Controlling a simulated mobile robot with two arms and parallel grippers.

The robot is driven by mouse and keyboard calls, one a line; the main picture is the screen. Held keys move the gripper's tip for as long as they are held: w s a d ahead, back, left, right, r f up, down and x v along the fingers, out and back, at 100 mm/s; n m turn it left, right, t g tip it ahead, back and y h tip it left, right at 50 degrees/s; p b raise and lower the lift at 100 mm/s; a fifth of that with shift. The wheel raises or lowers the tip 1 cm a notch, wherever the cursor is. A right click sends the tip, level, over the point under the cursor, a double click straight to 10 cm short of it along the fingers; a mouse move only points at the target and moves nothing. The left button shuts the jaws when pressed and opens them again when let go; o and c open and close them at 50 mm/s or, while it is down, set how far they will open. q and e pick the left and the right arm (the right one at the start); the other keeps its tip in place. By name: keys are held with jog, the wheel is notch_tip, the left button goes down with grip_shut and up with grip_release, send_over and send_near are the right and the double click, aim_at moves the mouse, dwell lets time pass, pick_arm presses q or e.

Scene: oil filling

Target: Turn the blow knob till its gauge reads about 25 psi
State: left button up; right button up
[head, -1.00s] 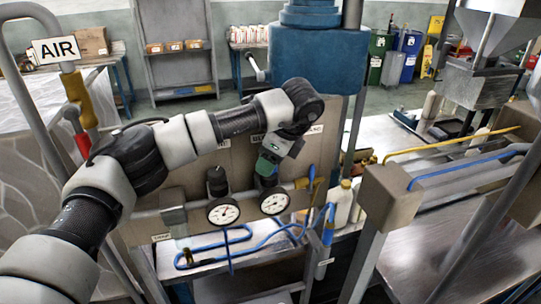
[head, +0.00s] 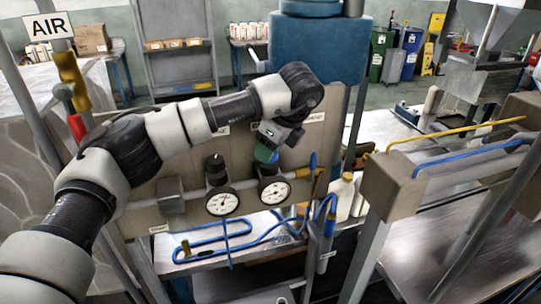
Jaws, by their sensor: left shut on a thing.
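Two round white gauges hang side by side on the panel, a left gauge (head: 222,201) and a right gauge (head: 274,190). A black knob (head: 215,170) stands above the left gauge. My left gripper (head: 266,155) reaches down from above and is shut on the knob above the right gauge; the gripper mostly hides that knob. The needles are too small to read exactly. The label that would name the blow knob is not readable. My right gripper is out of view.
Blue hoses (head: 215,240) loop below the gauges. A grey box on a post (head: 393,183) with yellow and blue pipes stands to the right. A white bottle (head: 343,195) is beside the panel. An AIR sign (head: 48,26) is at upper left.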

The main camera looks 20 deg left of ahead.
pick_arm(q)
jog(key=m+t+h+b, duration=0.1)
jog(key=m+b, duration=0.3)
jog(key=b, duration=0.1)
jog(key=m+t+b, duration=0.1)
jog(key=m+b, duration=0.3)
jog(key=b, duration=0.1)
jog(key=shift+s+a+f+t+h, duration=0.1)
jog(key=shift+f+t+h, duration=0.1)
jog(key=shift+t+h, duration=0.15)
jog(key=shift+m+h+b, duration=0.25)
jog(key=shift+m+b, duration=0.2)
jog(key=shift+m, duration=0.15)
jog(key=shift+r+m+t+h+b, duration=0.1)
jog(key=shift+m+t+h+b, duration=0.2)
jog(key=shift+m+b, duration=0.45)
jog(key=m+h, duration=0.1)
jog(key=m, duration=0.2)
jog(key=shift+r+b, duration=0.1)
jog(key=shift+b, duration=0.2)
jog(key=shift+a+m+h, duration=0.1)
jog(key=shift+m+h, duration=0.5)
jog(key=shift+m, duration=0.65)
jog(key=shift+r+m+h, duration=0.1)
jog(key=shift+m+h, duration=0.5)
jog(key=shift+m, duration=1)
jog(key=o, duration=0.6)
